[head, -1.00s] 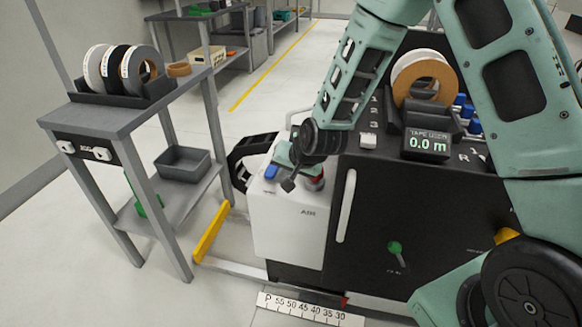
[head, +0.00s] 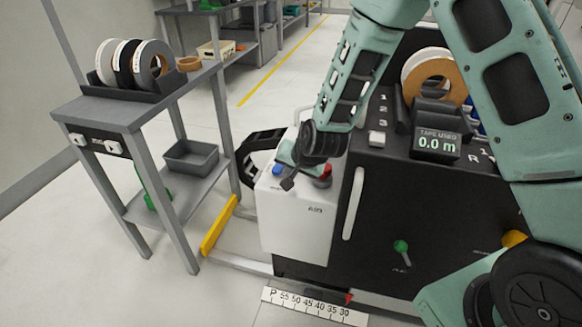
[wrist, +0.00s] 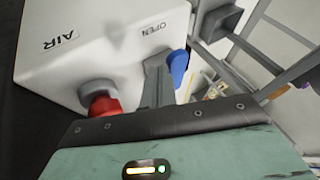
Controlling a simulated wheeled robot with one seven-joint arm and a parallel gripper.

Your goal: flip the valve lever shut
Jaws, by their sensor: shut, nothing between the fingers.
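A white box marked AIR (head: 295,225) stands at the left of the black machine. The blue valve lever (head: 277,170) is on its top; in the wrist view the lever (wrist: 178,66) stands beside the word OPEN. A red knob (head: 323,178) sits on the same box and also shows in the wrist view (wrist: 102,98). My gripper (head: 287,184) is shut and empty, low over the box between lever and knob. In the wrist view its fingers (wrist: 157,80) are right beside the lever; I cannot tell whether they touch it.
A grey table (head: 125,108) with tape rolls (head: 133,64) stands at the left, a grey bin (head: 190,157) on its lower shelf. A yellow bar (head: 219,226) and a floor scale (head: 313,306) lie low near the box. The black machine (head: 385,205) fills the right.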

